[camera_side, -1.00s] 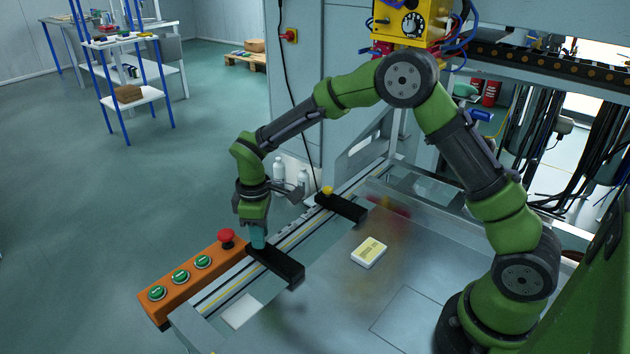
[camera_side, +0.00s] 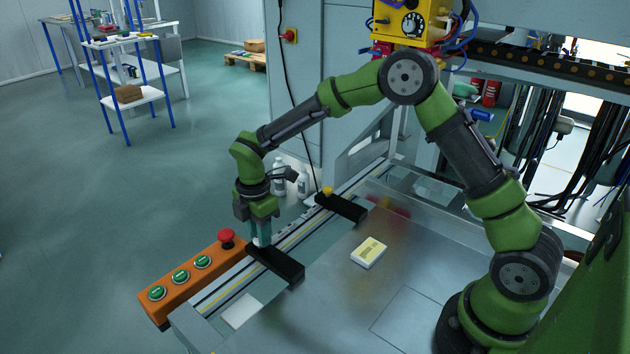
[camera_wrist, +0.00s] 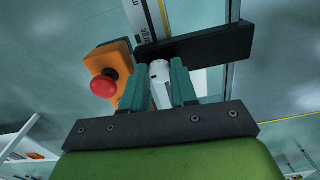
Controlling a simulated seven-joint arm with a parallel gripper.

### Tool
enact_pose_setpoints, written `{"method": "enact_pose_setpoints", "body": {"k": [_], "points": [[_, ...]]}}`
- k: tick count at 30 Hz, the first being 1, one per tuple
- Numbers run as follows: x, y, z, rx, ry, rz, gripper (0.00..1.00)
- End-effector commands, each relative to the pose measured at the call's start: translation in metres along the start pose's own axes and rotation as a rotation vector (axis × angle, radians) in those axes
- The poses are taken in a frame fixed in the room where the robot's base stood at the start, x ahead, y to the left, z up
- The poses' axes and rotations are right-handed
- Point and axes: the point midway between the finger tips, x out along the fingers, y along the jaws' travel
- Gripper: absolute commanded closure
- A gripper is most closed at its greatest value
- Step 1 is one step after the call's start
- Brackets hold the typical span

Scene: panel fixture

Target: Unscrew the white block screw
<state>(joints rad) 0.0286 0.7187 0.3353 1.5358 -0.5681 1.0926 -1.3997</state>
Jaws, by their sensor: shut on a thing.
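The fingers hide part of the screw. In that view the black block (camera_wrist: 205,45) lies just beyond the fingertips, and I cannot tell how far the screw sits in it. A second black block (camera_side: 345,208) with a yellow screw (camera_side: 327,191) sits farther along the rail.
An orange button box (camera_side: 190,283) with green buttons and a red emergency knob (camera_side: 227,236) stands close left of my gripper. A white and yellow box (camera_side: 369,252) lies on the grey table (camera_side: 335,300). The table between it and the near black block is clear.

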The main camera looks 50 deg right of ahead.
Motion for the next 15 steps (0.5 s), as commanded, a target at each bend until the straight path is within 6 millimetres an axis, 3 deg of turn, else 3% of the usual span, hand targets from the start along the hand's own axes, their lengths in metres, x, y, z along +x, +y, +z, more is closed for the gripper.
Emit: {"method": "enact_pose_setpoints", "body": {"k": [15], "points": [[0.0006,0.0000,0.0012,-0.110,-0.002,-0.002,1.00]]}}
